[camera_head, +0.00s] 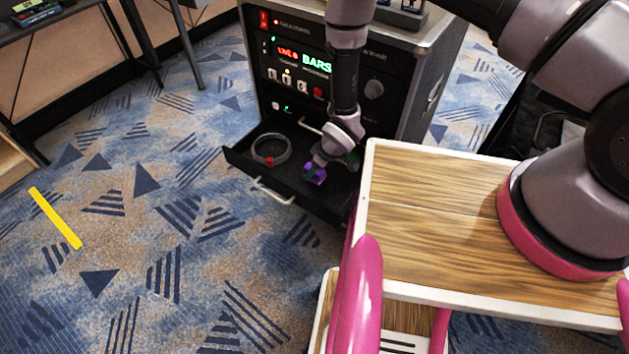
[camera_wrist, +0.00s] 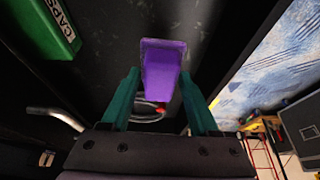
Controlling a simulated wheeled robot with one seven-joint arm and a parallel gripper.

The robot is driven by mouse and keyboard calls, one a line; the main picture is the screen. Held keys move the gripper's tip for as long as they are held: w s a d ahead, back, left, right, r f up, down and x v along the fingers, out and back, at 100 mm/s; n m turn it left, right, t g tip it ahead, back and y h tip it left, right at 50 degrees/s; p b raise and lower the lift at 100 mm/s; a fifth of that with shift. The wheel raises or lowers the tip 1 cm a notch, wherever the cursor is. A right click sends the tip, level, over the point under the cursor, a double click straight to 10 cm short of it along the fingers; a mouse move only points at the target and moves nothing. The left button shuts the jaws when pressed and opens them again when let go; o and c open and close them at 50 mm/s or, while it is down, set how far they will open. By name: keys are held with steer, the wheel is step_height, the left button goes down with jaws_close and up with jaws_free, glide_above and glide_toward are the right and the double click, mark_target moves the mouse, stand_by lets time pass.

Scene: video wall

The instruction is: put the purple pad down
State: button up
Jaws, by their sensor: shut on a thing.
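The purple pad (camera_head: 314,174) is held at my gripper (camera_head: 321,163), over the open black drawer (camera_head: 239,161) of the rack. In the wrist view the purple pad (camera_wrist: 162,70) stands between the two green fingers of my gripper (camera_wrist: 160,84), which are shut on it. The pad's far end sticks out past the fingertips. I cannot tell whether the pad touches the drawer floor. My arm and gripper hide part of the drawer's right side.
A clear coil (camera_head: 271,150) with a red piece lies in the drawer, left of the pad. A green box (camera_wrist: 45,25) marked CAPS shows in the wrist view. The rack (camera_head: 345,75) rises behind the drawer. A wood-topped surface (camera_head: 430,215) stands close on the right.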

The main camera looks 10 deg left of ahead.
mark_target(320, 175)
step_height(320, 175, down, 5)
steer(key=shift+f, duration=0.2)
steer(key=o, duration=1.2)
steer(key=v, duration=0.7)
steer(key=s+v, duration=0.1)
steer(key=v, duration=0.2)
steer(key=shift+d+r, duration=0.15)
steer(key=shift+d, duration=0.05)
steer(key=shift+s, duration=0.1)
